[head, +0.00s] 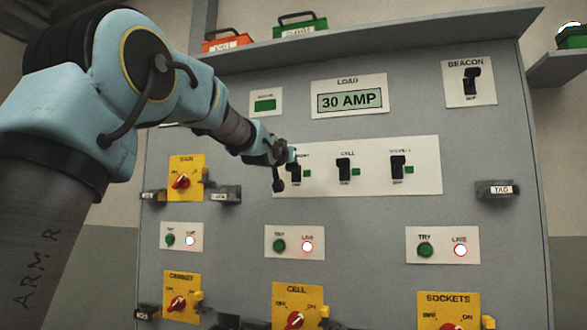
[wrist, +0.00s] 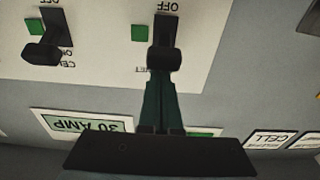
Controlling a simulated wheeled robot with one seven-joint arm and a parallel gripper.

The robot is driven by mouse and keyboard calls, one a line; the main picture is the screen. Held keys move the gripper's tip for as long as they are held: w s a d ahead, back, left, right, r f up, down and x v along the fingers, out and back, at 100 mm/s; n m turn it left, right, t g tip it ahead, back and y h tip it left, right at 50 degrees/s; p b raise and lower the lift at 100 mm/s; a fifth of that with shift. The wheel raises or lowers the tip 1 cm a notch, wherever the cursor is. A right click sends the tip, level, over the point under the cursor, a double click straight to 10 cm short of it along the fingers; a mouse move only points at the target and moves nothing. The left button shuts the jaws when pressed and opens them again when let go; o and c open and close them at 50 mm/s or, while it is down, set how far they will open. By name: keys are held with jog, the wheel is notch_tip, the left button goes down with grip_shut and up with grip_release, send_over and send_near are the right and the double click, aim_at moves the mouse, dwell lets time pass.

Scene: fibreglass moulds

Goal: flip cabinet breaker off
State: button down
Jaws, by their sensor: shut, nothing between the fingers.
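The cabinet breaker (head: 296,174) is the leftmost of three black toggles on the white strip of the grey panel; its label is partly hidden by my gripper. In the wrist view, which is upside down, its black lever (wrist: 164,60) sits toward the end away from the OFF mark, like the cell breaker's lever. A green square (wrist: 139,33) is beside it. My gripper (head: 291,155) is at this breaker's upper part. In the wrist view its dark fingers (wrist: 161,86) are together and empty, with tips right at the lever; I cannot tell whether they touch.
The cell breaker (head: 344,168) and sockets breaker (head: 397,167) stand to the right. The load display (head: 349,101) reads 30 AMP. Yellow rotary switches, such as the cabinet one (head: 181,298), and TRY/LIVE plates (head: 295,243) lie below. A shelf (head: 375,38) juts out above.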

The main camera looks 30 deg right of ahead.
aim_at(292, 167)
jog(key=f+t+b, duration=0.1)
jog(key=b, duration=0.2)
jog(key=f+h+b, duration=0.1)
jog(key=b, duration=0.3)
jog(key=f+t+h+b, duration=0.1)
jog(key=b, duration=0.3)
jog(key=shift+s+a+f+t, duration=0.25)
jog(key=shift+t, duration=0.05)
jog(key=t+h+b, duration=0.1)
jog(key=b, duration=0.2)
jog(key=f+t+h+b, duration=0.1)
jog(key=b, duration=0.3)
jog(key=shift+f, duration=0.25)
jog(key=shift+s+a+r+p, duration=0.1)
jog(key=shift+r+p, duration=0.4)
jog(key=shift+r, duration=0.2)
notch_tip(292, 167, up, 4)
jog(key=s+a+p, duration=0.1)
jog(key=s+p, duration=0.1)
jog(key=s+a+f+b, duration=0.4)
jog(key=a+f, duration=0.1)
jog(key=f, duration=0.3)
jog(key=shift+s+f, duration=0.15)
jog(key=shift+f, duration=0.1)
jog(key=shift+d, duration=0.1)
